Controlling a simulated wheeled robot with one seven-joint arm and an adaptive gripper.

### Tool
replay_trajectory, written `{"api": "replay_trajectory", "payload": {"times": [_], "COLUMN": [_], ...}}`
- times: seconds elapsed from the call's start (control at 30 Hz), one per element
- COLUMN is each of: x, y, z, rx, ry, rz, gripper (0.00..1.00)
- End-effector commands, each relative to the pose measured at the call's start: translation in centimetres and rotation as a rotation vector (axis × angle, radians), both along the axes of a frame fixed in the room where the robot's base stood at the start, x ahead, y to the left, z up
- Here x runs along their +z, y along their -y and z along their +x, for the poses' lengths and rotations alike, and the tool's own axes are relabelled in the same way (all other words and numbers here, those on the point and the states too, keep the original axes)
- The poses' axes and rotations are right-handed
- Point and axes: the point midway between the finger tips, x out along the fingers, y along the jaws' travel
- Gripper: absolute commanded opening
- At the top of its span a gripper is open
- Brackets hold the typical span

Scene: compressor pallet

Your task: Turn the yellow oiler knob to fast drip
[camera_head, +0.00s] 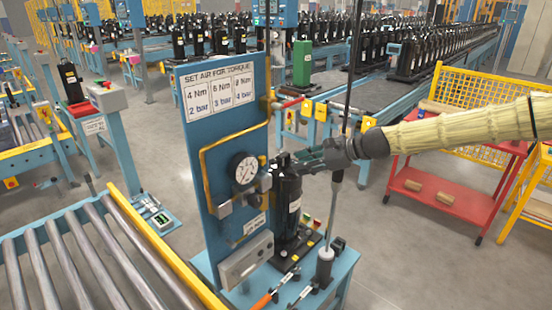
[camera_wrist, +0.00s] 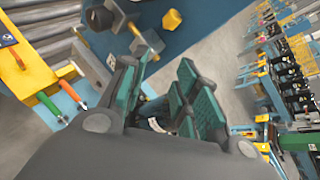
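The blue panel (camera_head: 222,130) carries a round gauge (camera_head: 243,168) and grey fittings below it. In the wrist view, a yellow knob-like piece (camera_wrist: 171,19) stands on the blue panel, with a smaller yellow piece (camera_wrist: 134,26) to its left. I cannot tell for certain which is the oiler knob. In the head view, a small yellow piece (camera_head: 262,160) shows beside the gauge. My gripper (camera_head: 286,160) reaches in from the right, close to the panel. In the wrist view, its teal fingers (camera_wrist: 163,88) stand apart with nothing between them. The yellow pieces are beyond the fingertips.
A black compressor (camera_head: 288,205) stands right under my gripper. A hanging tool (camera_head: 336,195) and a holder (camera_head: 324,268) are at its right. A yellow pipe (camera_head: 205,185) runs along the panel. A roller conveyor (camera_head: 75,265) is at left; a red cart (camera_head: 450,190) is at right.

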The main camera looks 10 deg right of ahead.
Motion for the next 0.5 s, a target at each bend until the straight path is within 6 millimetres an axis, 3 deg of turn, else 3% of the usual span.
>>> {"api": "replay_trajectory", "payload": {"times": [0.2,0.5], "x": [-4.0,-6.0], "y": [-0.1,-0.6], "z": [-0.1,-0.4], "rx": [0.116,0.302], "ry": [0.321,0.780], "rz": [-0.373,-0.878], "gripper": [0.31,0.31]}}
